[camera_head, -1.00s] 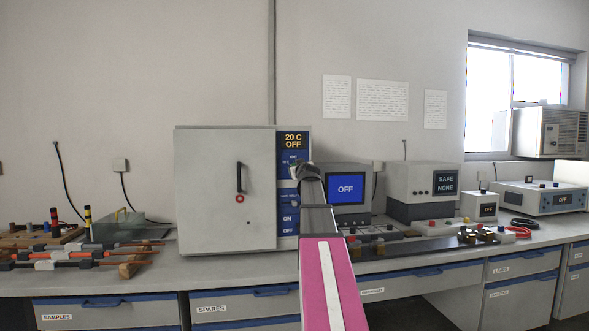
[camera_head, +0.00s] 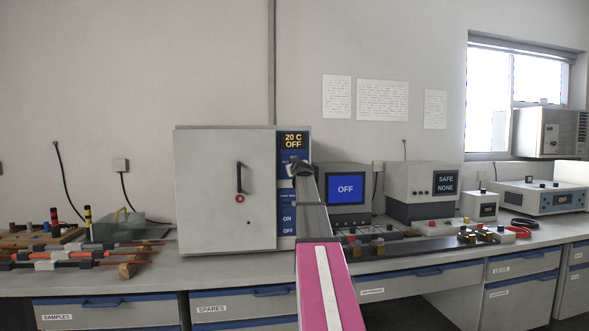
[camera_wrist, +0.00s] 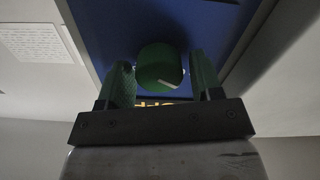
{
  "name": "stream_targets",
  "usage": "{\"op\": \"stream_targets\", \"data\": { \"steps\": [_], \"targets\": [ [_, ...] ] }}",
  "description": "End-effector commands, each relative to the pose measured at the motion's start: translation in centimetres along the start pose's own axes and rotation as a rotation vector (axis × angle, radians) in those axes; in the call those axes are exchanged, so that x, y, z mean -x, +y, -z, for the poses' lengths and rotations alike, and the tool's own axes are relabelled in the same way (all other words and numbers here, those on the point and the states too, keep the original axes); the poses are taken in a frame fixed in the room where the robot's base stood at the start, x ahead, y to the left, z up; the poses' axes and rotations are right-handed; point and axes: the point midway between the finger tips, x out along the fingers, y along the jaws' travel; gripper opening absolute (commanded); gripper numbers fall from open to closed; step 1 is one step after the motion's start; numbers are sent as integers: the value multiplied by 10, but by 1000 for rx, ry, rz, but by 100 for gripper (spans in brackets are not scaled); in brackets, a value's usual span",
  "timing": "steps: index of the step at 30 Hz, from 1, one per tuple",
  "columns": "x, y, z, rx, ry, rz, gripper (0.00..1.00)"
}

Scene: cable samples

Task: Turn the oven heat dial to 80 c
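The oven (camera_head: 225,190) is a grey box with a shut door and a blue control panel on its right. Its display (camera_head: 293,140) reads 20 C OFF. In the wrist view, a round green dial (camera_wrist: 160,66) with a pale pointer mark sits on the blue panel. My gripper (camera_wrist: 163,75) is open, with one green finger on each side of the dial. Small gaps show between the fingers and the dial. In the head view my gripper (camera_head: 293,168) is at the panel below the display, and my arm hides part of the panel.
Right of the oven stand a unit with a blue OFF screen (camera_head: 346,189) and a box reading SAFE NONE (camera_head: 424,190). Cable samples (camera_head: 85,254) lie on the bench at left. ON and OFF labels (camera_head: 288,218) show low on the oven panel.

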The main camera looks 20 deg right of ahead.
Motion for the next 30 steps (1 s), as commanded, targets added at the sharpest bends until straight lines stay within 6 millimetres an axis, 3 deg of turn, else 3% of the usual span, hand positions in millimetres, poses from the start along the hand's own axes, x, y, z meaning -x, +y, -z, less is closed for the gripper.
{"op": "stream_targets", "data": {
  "steps": [1,3,17,30],
  "targets": [
    [0,0,0,0,0,0,43],
    [0,0,0,0,0,0,20],
    [0,0,0,-73,0,0,19],
    [0,2,-1,-432,-1,1,20]
  ]
}}
